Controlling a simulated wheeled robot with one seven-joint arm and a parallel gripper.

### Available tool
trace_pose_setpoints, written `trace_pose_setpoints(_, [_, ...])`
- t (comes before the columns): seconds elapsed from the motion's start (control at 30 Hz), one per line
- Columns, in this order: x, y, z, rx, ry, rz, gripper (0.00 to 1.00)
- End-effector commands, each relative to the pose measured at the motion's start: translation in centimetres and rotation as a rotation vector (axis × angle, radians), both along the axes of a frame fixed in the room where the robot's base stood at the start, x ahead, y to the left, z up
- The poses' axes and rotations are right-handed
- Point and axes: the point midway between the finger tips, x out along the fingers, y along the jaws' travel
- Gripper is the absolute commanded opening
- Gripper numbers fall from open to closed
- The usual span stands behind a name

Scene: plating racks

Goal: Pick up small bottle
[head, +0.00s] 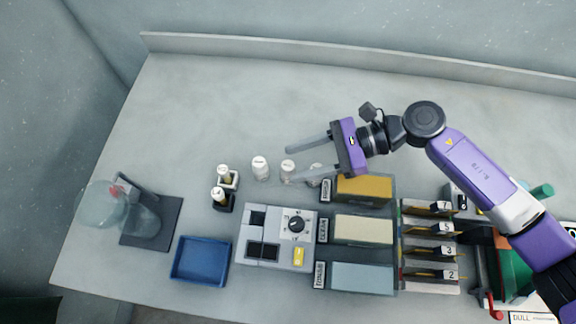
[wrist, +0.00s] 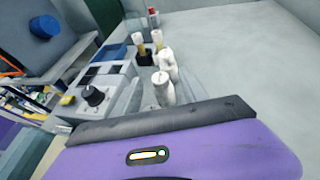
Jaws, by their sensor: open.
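Small white bottles stand upright in a row on the counter: one at the left (head: 260,168), one in the middle (head: 288,168), and one at the right (head: 315,171) partly hidden by my gripper's lower finger. I cannot tell which one the task means. My gripper (head: 287,165) is open and empty, its fingers reaching left at the bottle row, with the middle bottle near the fingertips. Whether it is between them in depth is unclear. In the wrist view a near white bottle (wrist: 163,90) and another white bottle (wrist: 168,66) stand just beyond the purple gripper body.
Two bottles with pale necks stand in dark and white holders (head: 226,180) to the left. A control box with a dial (head: 275,237), a blue tray (head: 202,261), labelled baths (head: 363,228) and numbered racks (head: 430,250) line the front. The counter behind is clear.

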Motion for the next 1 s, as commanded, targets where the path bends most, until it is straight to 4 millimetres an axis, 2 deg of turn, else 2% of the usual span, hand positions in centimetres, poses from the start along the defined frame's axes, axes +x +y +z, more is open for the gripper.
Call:
trace_pose_setpoints(0.1, [-0.23, 0.95, -0.3, 0.001, 0.001, 0.0, 0.51])
trace_pose_setpoints(0.37, [-0.26, 1.12, -0.57, -0.002, -0.001, -0.001, 0.51])
trace_pose_setpoints(0.63, [-0.27, 1.11, -0.55, -0.001, 0.0, 0.0, 0.0])
trace_pose_setpoints(1.0, [-0.26, 1.1, -0.38, -0.001, -0.001, 0.0, 0.0])
